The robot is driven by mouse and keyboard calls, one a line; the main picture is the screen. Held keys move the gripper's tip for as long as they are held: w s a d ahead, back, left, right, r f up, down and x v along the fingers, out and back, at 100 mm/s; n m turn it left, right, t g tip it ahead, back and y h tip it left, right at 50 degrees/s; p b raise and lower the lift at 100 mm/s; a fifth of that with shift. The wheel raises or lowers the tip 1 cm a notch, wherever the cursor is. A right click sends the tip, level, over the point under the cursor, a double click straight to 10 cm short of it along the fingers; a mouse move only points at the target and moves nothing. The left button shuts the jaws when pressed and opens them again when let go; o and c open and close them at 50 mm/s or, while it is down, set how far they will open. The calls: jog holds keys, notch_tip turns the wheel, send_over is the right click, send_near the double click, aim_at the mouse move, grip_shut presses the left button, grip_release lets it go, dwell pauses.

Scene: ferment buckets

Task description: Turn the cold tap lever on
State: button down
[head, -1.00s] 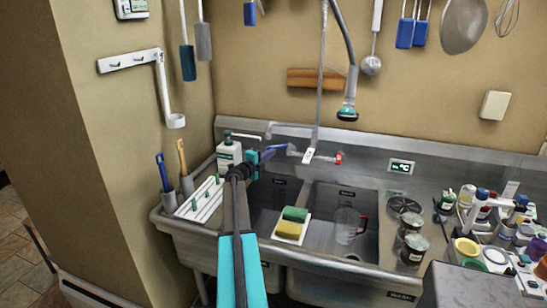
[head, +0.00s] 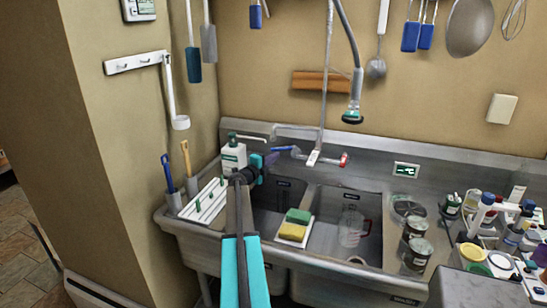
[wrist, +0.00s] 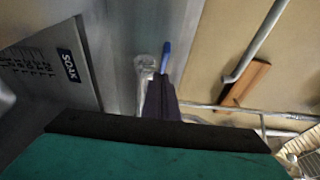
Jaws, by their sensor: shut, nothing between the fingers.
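The cold tap lever, blue (head: 283,149), is on the left end of the wall tap (head: 313,158) above the sink. In the wrist view its blue handle (wrist: 166,54) sticks up beside the grey tap body (wrist: 146,70). The red lever (head: 343,160) is on the tap's right end. My gripper (head: 270,159) is just left of the blue lever and close to it, shut and empty. In the wrist view my dark fingers (wrist: 160,98) point at the lever's base and partly cover it. I cannot tell whether they touch it.
A white soap bottle (head: 233,157) stands left of my gripper. The steel double sink (head: 318,215) lies below, with sponges (head: 294,225) on its divider and a clear jug (head: 351,228) in the right basin. The spray hose (head: 352,90) hangs above the tap.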

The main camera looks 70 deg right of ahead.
jog(key=w+a+b, duration=0.3)
jog(key=w+a, duration=0.2)
jog(key=a, duration=0.4)
jog(key=shift+w, duration=0.2)
dwell(0.4)
